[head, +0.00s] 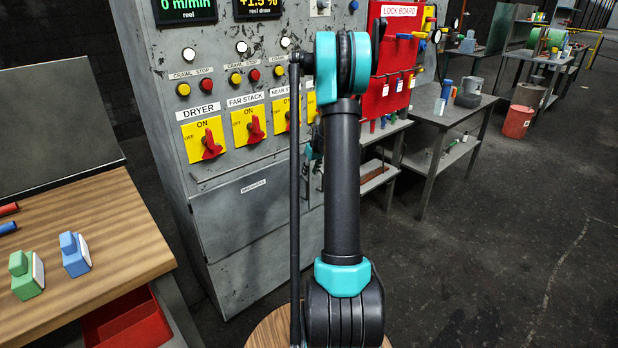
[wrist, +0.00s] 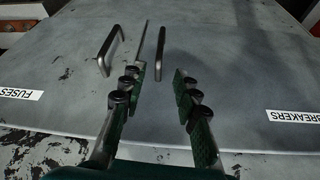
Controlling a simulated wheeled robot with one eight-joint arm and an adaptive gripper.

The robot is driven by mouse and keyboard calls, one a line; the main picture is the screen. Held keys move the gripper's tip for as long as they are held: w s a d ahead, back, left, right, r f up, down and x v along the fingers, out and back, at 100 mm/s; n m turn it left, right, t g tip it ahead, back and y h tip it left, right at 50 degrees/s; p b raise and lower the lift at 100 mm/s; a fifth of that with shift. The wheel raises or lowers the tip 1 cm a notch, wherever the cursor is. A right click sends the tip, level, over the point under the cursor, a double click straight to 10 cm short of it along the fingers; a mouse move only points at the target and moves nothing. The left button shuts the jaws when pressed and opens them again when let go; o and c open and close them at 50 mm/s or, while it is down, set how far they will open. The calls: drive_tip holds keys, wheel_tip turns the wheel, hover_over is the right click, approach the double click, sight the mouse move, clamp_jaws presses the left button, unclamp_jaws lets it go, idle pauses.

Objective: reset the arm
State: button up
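My arm (head: 342,185) stands upright in the middle of the head view, in front of the grey control cabinet (head: 245,225). One door handle (wrist: 111,50) is beyond the left finger and another handle (wrist: 178,60) is by the right fingertip. I cannot tell whether the fingers touch either handle. In the head view my gripper is mostly hidden behind the arm.
The doors carry a FUSES label (wrist: 20,94) and a BREAKERS label (wrist: 292,117). A wooden bench (head: 110,225) with a green block (head: 25,275) and a blue block (head: 75,254) is at left. A red lock board (head: 392,70) and tables are behind.

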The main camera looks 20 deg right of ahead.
drive_tip(key=shift+s+r, duration=0.1)
drive_tip(key=shift+r, duration=0.2)
drive_tip(key=s+a+r, duration=0.2)
drive_tip(key=s+a, duration=0.4)
drive_tip(key=s, duration=0.3)
drive_tip(key=s+a+r+m, duration=0.1)
drive_tip(key=s+a+r, duration=0.1)
drive_tip(key=s+a, duration=0.55)
drive_tip(key=s+a+r, duration=0.2)
drive_tip(key=s+a, duration=0.2)
drive_tip(key=s, duration=0.7)
drive_tip(key=s+a+f, duration=0.1)
drive_tip(key=s+f, duration=0.1)
drive_tip(key=s, duration=0.4)
drive_tip(key=s+a+f+m, duration=0.1)
drive_tip(key=s+a+f, duration=0.1)
drive_tip(key=s, duration=0.3)
drive_tip(key=shift+s+h, duration=0.4)
